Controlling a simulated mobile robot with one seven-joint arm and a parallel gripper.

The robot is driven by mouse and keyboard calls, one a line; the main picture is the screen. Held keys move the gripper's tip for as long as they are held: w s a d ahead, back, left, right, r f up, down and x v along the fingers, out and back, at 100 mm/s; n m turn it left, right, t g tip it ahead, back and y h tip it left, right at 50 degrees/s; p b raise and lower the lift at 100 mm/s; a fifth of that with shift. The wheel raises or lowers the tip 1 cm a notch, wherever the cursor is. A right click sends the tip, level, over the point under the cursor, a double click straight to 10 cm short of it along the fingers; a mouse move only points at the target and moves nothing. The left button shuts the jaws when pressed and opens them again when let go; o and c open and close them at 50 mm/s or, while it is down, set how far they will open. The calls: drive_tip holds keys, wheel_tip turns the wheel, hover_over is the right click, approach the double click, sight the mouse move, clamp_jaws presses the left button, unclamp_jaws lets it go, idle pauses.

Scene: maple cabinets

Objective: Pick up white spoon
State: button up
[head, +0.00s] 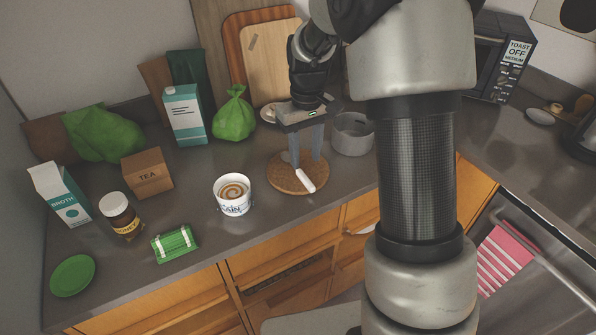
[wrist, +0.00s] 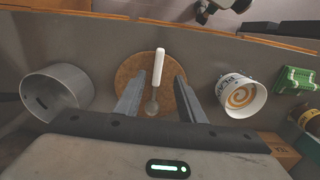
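The white spoon (head: 305,181) lies on a round cork mat (head: 283,182) on the counter. In the wrist view, its white handle (wrist: 159,66) points up, away from my gripper, and its grey bowl lies nearer the palm. My gripper (head: 306,160) is over the mat, pointing down. In the wrist view my gripper (wrist: 160,82) is open, with one finger on each side of the spoon and a gap on both sides. In the head view the fingers hide the spoon's bowl end. I cannot tell how high the fingertips are above the mat.
A grey pot (head: 352,138) stands close right of the mat. A white cup (head: 233,200) stands to its left. A green bag (head: 234,118), a carton (head: 185,115) and cutting boards (head: 268,62) are behind. The counter front is clear near the mat.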

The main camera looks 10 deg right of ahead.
sight(306, 178)
drive_tip(key=f, duration=0.7)
drive_tip(key=shift+w+d+f, duration=0.1)
drive_tip(key=shift+w+f, duration=0.1)
drive_tip(key=shift+w, duration=0.1)
drive_tip(key=shift+c, duration=0.2)
clamp_jaws()
